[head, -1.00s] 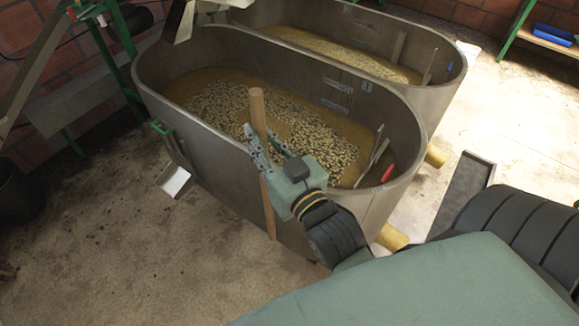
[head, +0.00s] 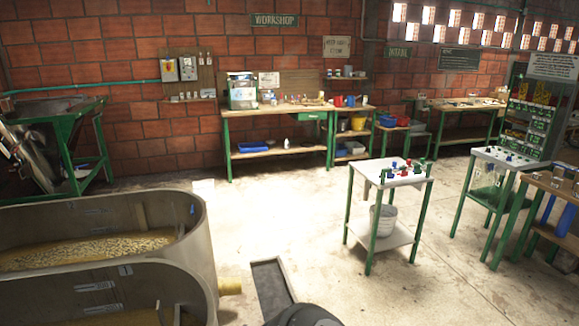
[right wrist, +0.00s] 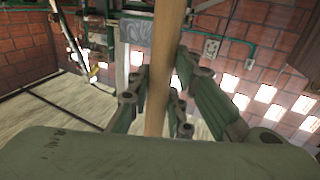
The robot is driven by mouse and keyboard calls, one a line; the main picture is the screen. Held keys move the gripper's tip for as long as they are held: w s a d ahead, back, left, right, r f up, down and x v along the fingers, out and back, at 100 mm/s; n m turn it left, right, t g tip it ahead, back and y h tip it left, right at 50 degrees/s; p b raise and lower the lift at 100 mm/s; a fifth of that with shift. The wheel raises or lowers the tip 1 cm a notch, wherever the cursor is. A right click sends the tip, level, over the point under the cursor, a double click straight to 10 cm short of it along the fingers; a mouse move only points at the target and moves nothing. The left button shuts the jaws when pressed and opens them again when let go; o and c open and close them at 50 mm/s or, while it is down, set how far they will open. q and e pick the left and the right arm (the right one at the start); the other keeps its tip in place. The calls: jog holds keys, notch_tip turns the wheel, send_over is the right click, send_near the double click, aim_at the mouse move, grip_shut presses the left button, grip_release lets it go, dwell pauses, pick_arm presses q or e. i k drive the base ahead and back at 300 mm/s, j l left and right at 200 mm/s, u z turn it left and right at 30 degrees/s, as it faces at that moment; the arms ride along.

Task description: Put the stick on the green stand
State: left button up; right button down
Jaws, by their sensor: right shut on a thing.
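The stick (right wrist: 160,75) is a plain wooden rod. It shows in the right wrist view, upright, running from the top edge down between the fingers of my right gripper (right wrist: 162,82), which is shut on it. Its lower end is hidden behind the gripper body. The stick and both grippers are out of the head view. Several green-framed stands show there: a white-topped table (head: 408,178) right of centre, another white-topped one (head: 506,158) further right, and a green frame (head: 72,152) at the left. I cannot tell which one is the named stand.
A long workbench (head: 275,110) stands along the brick wall. A bucket (head: 383,220) sits on the white-topped table's lower shelf. The middle floor is clear.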

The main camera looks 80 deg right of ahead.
aim_at(378, 164)
jog(key=k+l+z, duration=0.1)
jog(key=k, duration=0.3)
jog(key=k+l+z, duration=0.1)
jog(key=k+l, duration=0.2)
jog(key=k, duration=0.15)
jog(key=k+l+z, duration=0.1)
jog(key=k, duration=0.3)
jog(key=k+l+z, duration=0.2)
jog(key=l, duration=0.35)
jog(key=k+l+z, duration=0.2)
jog(key=l, duration=0.35)
jog(key=l+z, duration=0.2)
jog(key=l, duration=0.35)
jog(key=k+l+z, duration=0.1)
jog(key=l+z, duration=0.15)
jog(key=l, duration=0.35)
jog(key=i+l+z, duration=0.3)
jog(key=i+l, duration=0.35)
jog(key=i+l+z, duration=0.35)
jog(key=i+l, duration=0.25)
jog(key=i, duration=0.15)
